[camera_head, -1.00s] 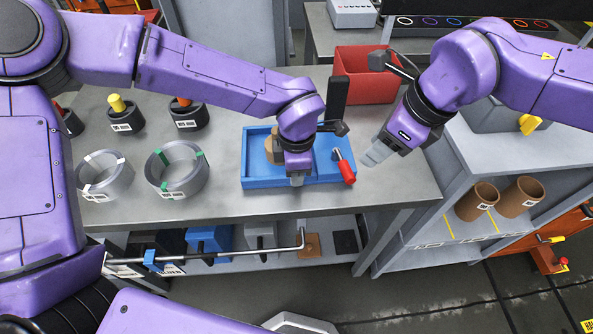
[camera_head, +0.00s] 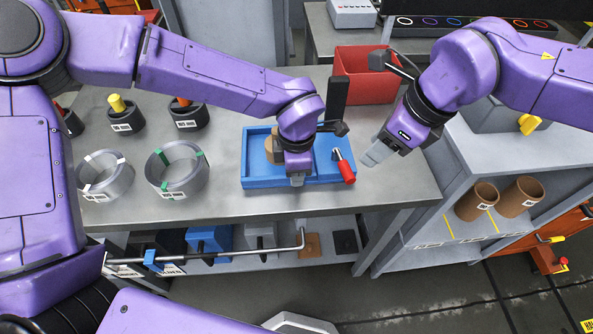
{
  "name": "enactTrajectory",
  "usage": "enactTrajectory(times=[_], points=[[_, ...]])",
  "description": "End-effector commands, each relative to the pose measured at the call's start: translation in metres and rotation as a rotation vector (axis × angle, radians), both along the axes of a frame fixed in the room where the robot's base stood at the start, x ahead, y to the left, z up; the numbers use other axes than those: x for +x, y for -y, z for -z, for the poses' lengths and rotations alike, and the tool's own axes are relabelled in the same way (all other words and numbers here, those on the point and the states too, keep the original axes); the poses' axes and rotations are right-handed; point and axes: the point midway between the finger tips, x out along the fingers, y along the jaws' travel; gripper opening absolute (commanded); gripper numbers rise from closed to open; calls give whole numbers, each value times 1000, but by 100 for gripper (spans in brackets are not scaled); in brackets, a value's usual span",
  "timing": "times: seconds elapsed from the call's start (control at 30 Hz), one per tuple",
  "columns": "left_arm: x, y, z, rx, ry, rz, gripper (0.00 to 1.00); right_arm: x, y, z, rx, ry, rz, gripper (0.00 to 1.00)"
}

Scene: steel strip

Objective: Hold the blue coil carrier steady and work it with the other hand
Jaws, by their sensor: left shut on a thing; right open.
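The blue coil carrier (camera_head: 262,182) is a shallow blue tray on the grey workbench, with a tan round piece (camera_head: 270,148) partly hidden inside it. A lever with a red grip (camera_head: 347,172) stands at its right side. My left gripper (camera_head: 297,180) is at the carrier's front wall, pointing down and shut on it; the exact contact is partly hidden by the gripper. My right gripper (camera_head: 370,156) is open and empty, above the bench just right of the red grip and apart from it.
Two steel strip coils (camera_head: 177,190) stand left of the carrier. Dark holders with yellow (camera_head: 117,103) and orange tops stand behind them. A red bin (camera_head: 368,88) is behind the carrier. Brown tubes (camera_head: 477,202) stand on the right shelf. The bench front is clear.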

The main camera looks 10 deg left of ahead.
Motion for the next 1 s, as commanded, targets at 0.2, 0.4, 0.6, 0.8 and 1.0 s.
enactTrajectory(times=[0.2, 0.4, 0.6, 0.8, 1.0], points=[[0, 0, 0, -1, 0, 0, 0, 0, 0, 0, 0, 0, 0, 39], [0, 0, 0, -1, 0, 0, 0, -19, -30, -6, -72, 67, -102, 0], [0, 0, 0, 0, 0, 0, 0, -78, -85, -1, -460, 378, -871, 0], [0, 0, 0, 0, 0, 0, 0, -107, -101, 4, -798, 521, -1634, 0], [0, 0, 0, 0, 0, 1, 0, -109, -98, -1, -997, 511, -2151, 0]])
